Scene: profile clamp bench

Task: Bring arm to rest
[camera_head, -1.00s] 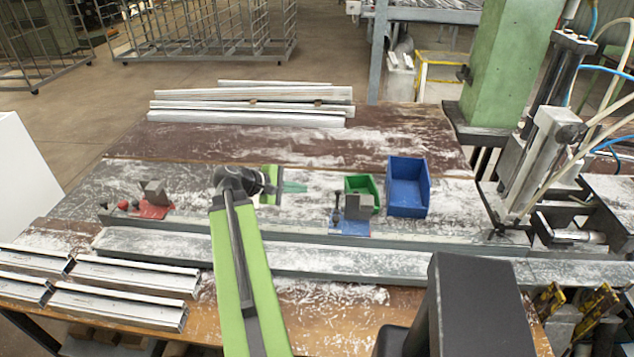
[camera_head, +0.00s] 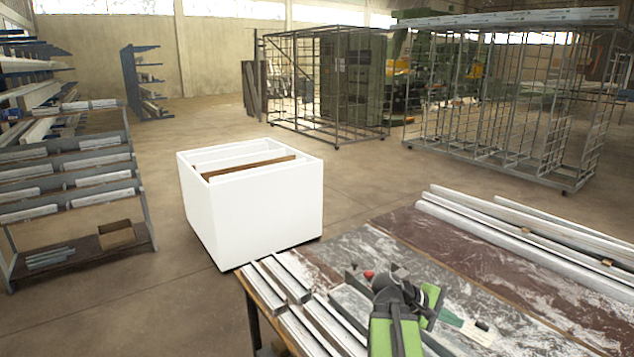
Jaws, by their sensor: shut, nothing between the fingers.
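My arm, with green links and a black joint, reaches over the near part of the bench (camera_head: 345,250) at the bottom of the view. My gripper (camera_head: 462,323) points to the right, low over the dusty bench top. Its fingers are shut and empty. The red-knobbed clamp (camera_head: 368,274) shows partly behind my arm. Contact between my gripper and the bench top cannot be told.
Several short profiles (camera_head: 292,325) lie at the bench's left end, and long profiles (camera_head: 520,240) at its far side. A white open box (camera_head: 255,215) stands beyond the bench. A shelf rack (camera_head: 75,175) is at left and wire cages (camera_head: 500,110) behind. Floor between is clear.

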